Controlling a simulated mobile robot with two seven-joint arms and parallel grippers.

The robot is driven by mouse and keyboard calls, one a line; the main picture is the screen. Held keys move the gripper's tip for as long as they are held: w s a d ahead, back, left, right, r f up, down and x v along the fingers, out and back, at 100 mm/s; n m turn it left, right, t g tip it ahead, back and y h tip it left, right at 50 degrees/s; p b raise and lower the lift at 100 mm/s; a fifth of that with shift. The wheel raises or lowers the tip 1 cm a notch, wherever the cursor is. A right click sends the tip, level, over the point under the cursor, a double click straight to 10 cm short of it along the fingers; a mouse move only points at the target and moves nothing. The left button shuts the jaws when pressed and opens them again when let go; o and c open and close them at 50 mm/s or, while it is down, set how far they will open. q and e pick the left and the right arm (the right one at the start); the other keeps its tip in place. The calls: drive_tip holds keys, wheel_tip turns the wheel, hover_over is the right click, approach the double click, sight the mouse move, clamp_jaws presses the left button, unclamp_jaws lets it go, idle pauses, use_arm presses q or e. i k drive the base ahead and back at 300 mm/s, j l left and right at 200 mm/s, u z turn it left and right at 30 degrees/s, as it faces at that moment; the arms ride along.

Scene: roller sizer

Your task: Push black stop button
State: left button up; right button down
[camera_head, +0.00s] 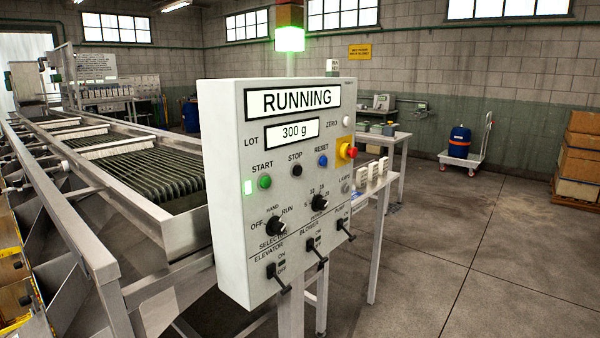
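The black stop button (297,170) is on the front of a pale grey control box (228,240), under the label STOP. It sits between the green start button (265,182) and the blue reset button (323,160). A lamp (290,38) above the box glows green. Neither of my grippers shows in the head view. Nothing covers the stop button.
Black selector knobs (276,226) and toggle levers stick out below the buttons. A red emergency button (351,152) on yellow is at the right. The roller sizer (130,165) stands on the left. Open concrete floor (460,260) lies to the right.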

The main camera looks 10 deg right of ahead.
sight(298, 171)
drive_tip(key=i+l+u, duration=0.15)
drive_tip(key=l, duration=0.15)
drive_tip(key=i+l+u, duration=0.15)
drive_tip(key=l, duration=0.2)
drive_tip(key=i+l+u, duration=0.15)
drive_tip(key=l, duration=0.2)
drive_tip(key=i+l+u, duration=0.15)
drive_tip(key=l, duration=0.25)
